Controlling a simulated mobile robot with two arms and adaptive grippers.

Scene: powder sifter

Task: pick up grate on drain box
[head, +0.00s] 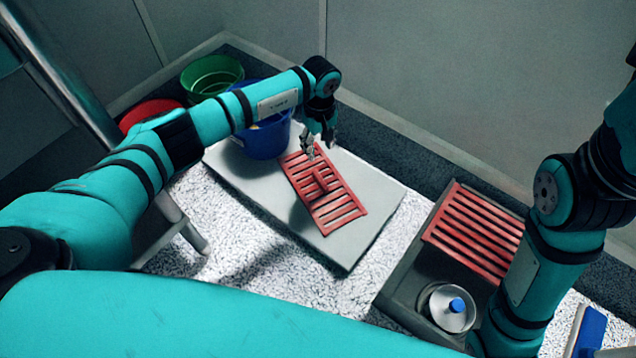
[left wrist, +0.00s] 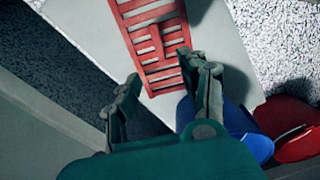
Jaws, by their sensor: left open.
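A red slatted grate with a raised middle handle (head: 335,207) lies on a pale grey board (head: 370,190). A second red slatted grate (head: 472,232) rests on a dark grey box (head: 405,285) at the right. My left gripper (head: 314,146) is above the far end of the first grate, fingers apart and empty. In the left wrist view the open left gripper (left wrist: 160,72) shows with the near end of that grate (left wrist: 150,35) beyond its fingertips. The grate on the box is out of that view. My right arm is at the right; its gripper is not visible.
A blue bucket (head: 264,140) stands on the board's left corner, beside green (head: 208,76) and red (head: 150,112) containers. A metal container with a blue cap (head: 447,307) sits on the box near its grate. A blue brush-like tool (head: 590,330) lies at lower right. Walls close off the back.

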